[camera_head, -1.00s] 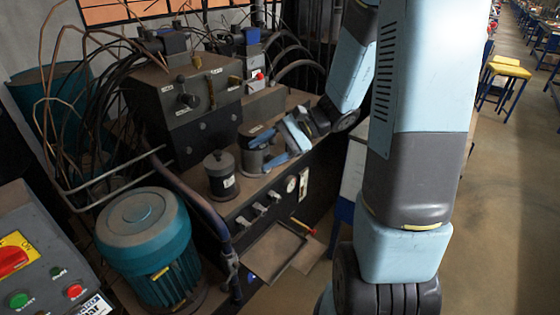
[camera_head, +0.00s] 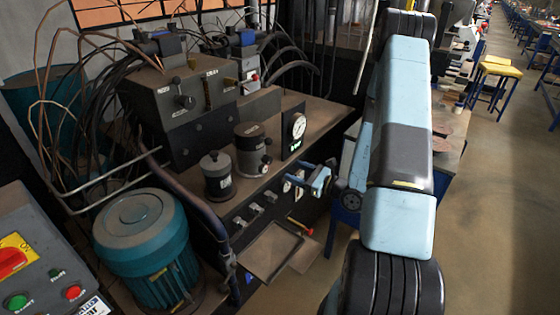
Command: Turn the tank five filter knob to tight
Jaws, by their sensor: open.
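A dark canister with a knobbed lid (camera_head: 217,173) stands upright on the machine's brown top. A second dark canister (camera_head: 251,150) stands behind it to the right, with small dark knobs (camera_head: 266,160) on its right side. The labels are too small to read, so I cannot tell which control is the tank five filter knob. My gripper (camera_head: 309,181) is open beside the machine's front panel, at the right end of its row of controls. Its blue fingers point left and partly hide that end of the panel. I see nothing held, and cannot tell whether the fingers touch the panel.
Several silvery controls (camera_head: 255,209) line the front panel above a metal tray (camera_head: 269,251). A round gauge (camera_head: 298,126) stands on the machine top. A teal motor (camera_head: 143,250) and bent pipe rail (camera_head: 187,190) flank the left. Open floor (camera_head: 500,190) lies right.

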